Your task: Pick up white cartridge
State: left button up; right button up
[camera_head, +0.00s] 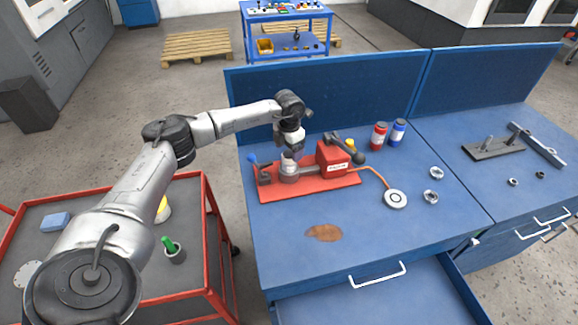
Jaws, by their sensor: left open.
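My left arm reaches in from the left, and my left gripper (291,151) points down over the left part of a red fixture on the blue workbench. A small white piece, seemingly the white cartridge (288,163), stands upright in the fixture's grey holder (289,175), directly below the gripper. The gripper is open at its top; whether the fingers touch it is too small to tell. The red fixture (333,157) has a dark lever and sits on a red base plate (320,187). My right gripper is not in view.
A red bottle (378,136) and a blue bottle (397,132) stand right of the fixture. A round white-grey disc (396,199) and metal rings (431,196) lie nearby. A brown stain (324,233) marks the front. A drawer (380,296) stands open. A red cart (205,240) is left.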

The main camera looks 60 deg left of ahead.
aim_at(289, 159)
pick_arm(q)
jog(key=shift+d+f, duration=0.15)
jog(key=shift+f, duration=2.5)
jog(key=shift+r, duration=0.1)
jog(key=c, duration=1.1)
